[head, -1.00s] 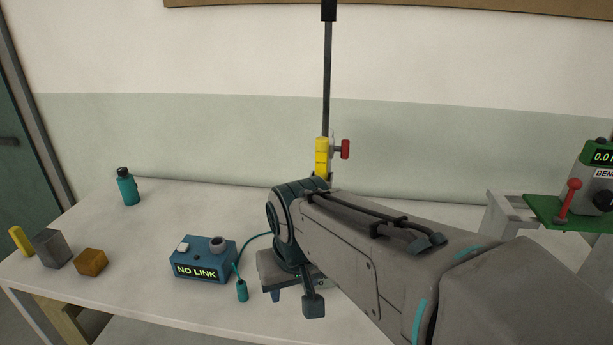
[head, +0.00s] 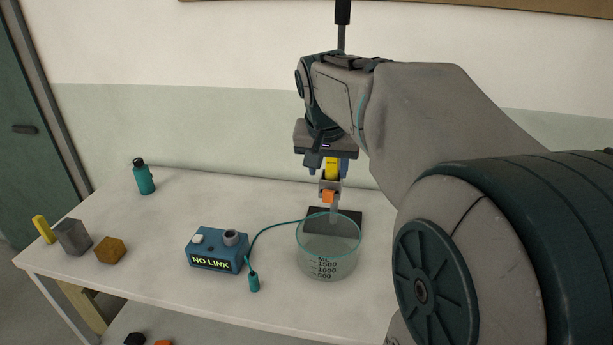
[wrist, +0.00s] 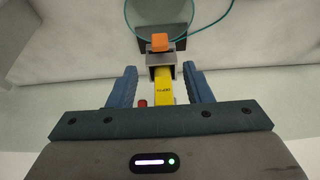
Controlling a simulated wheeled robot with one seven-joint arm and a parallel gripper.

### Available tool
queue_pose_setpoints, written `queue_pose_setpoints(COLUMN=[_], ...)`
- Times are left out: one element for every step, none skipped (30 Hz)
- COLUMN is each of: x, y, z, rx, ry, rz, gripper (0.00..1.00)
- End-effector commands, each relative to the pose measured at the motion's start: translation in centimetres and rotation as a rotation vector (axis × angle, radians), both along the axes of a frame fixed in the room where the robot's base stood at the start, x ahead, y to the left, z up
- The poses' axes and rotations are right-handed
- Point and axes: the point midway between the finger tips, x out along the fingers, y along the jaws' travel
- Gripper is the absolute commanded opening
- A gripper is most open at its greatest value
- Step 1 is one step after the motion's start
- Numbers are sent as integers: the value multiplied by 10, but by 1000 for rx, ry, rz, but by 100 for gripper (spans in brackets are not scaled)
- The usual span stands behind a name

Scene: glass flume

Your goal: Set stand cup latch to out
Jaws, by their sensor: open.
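The stand's yellow block (head: 331,168) hangs under my gripper (head: 328,163) in the head view. Below it are a grey bracket (head: 330,184) and an orange tab (head: 328,197), which may be the cup latch. In the wrist view my gripper (wrist: 160,70) is open, its blue fingers to either side of the yellow block (wrist: 164,88). I cannot tell whether they touch it. The grey bracket (wrist: 161,60) and orange tab (wrist: 160,42) lie just beyond the fingertips. A red knob (wrist: 142,102) shows beside the left finger. My arm hides much of the stand.
A glass beaker (head: 328,262) stands on the table below the orange tab, in front of a dark base (head: 350,216). A blue NO LINK box (head: 216,249) with a cable is left of it. A teal bottle (head: 144,177) and small blocks (head: 110,250) stand farther left.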

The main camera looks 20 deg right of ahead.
Motion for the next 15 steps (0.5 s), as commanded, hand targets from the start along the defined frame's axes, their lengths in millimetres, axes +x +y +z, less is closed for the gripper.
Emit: queue_pose_setpoints(x=[3,6,8,10,12,14,16,17,19,20,22,22,23,24,24], y=[-3,-4,-6,-7,-8,-10,-11,-12,-13,-14,-14,-15,-16,-16,-16], z=[-11,-17,-25,-30,-36,-42,-47,-51,-56,-59,-62,-65,-67,-69,-71], rx=[1,1,1,1,1,0,1,1,1,1,1,1,1,0,0], ry=[6,5,4,5,4,5,4,4,3,3,2,2,2,1,0], rz=[-1,-1,-1,-1,-1,0,1,1,1,1,1,1,1,1,1], gripper=[45,45,45,45,45,45,45,45,45,45,45,45,45,45,45])
